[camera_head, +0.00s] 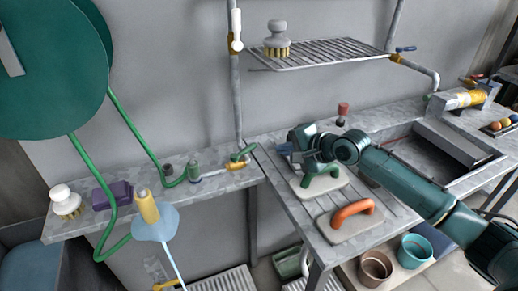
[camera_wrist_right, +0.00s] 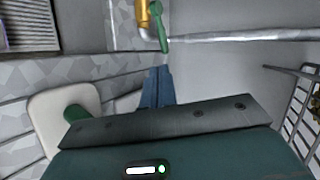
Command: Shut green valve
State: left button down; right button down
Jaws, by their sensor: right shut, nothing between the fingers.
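The green valve has a green lever handle (camera_head: 243,153) on a brass fitting (camera_head: 237,166), low on the wall pipe above the back of the left counter. The handle (camera_wrist_right: 161,28) and brass body (camera_wrist_right: 146,22) also show at the top of the right wrist view. My right gripper (camera_head: 286,149) is shut and empty, to the right of the valve in the head view. In the wrist view its blue fingers (camera_wrist_right: 157,75) point toward the handle, with a small visible gap. My left gripper is not in view.
A vertical pipe (camera_head: 236,100) rises behind the valve to a white-handled valve (camera_head: 236,28). A wire rack (camera_head: 325,54) hangs above. A green hose (camera_head: 130,130) is at left.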

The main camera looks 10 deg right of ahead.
aim_at(253, 150)
jog(key=x, duration=1)
jog(key=shift+f+b, duration=0.1)
jog(key=shift+b, duration=0.25)
jog(key=shift+w, duration=0.1)
